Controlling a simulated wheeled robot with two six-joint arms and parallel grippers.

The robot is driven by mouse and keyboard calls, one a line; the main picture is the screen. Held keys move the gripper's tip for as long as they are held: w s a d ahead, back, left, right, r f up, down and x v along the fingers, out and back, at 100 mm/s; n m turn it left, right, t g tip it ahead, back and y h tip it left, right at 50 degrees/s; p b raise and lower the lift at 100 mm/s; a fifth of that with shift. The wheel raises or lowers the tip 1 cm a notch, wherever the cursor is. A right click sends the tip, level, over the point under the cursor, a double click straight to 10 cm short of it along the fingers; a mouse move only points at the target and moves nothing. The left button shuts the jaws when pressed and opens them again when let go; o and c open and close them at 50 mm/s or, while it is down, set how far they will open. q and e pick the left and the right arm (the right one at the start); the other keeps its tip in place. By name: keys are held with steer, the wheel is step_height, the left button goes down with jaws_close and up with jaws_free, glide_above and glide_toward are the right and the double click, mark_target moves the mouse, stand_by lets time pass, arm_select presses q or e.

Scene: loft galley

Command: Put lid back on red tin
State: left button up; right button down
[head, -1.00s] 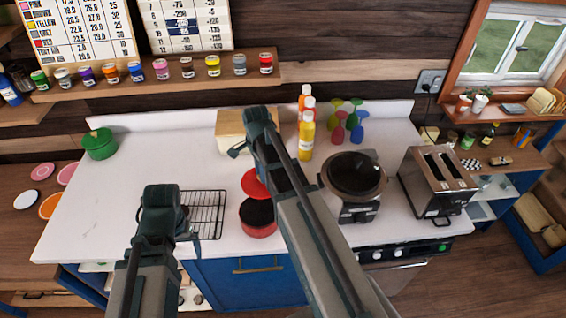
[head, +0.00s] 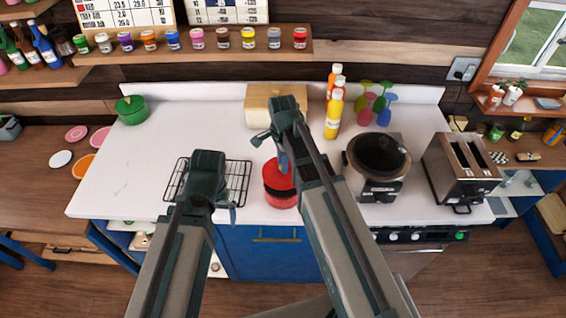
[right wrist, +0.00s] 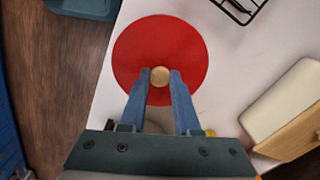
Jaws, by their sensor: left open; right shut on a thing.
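The red tin (head: 282,200) stands on the white counter near its front edge. Its red lid (head: 276,174) is just above it, and a dark band of the tin's opening shows between them. My right gripper (head: 284,160) is shut on the lid's knob. In the right wrist view, the fingers grip the tan knob (right wrist: 160,76) at the middle of the round red lid (right wrist: 150,45), which hides the tin there. My left gripper (head: 222,208) is open and empty over the front of the wire rack, left of the tin.
The wire rack (head: 238,180) lies left of the tin. A round black-topped appliance (head: 378,160) and a toaster (head: 462,165) stand right.

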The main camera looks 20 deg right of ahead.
steer(key=shift+f+b, duration=2.05)
steer(key=shift+f, duration=0.3)
steer(key=shift+f, duration=0.15)
stand_by(0.3)
steer(key=shift+c, duration=0.3)
jaws_free()
stand_by(0.3)
steer(key=shift+r+p, duration=3.45)
steer(key=shift+r, duration=0.1)
steer(key=shift+c, duration=0.3)
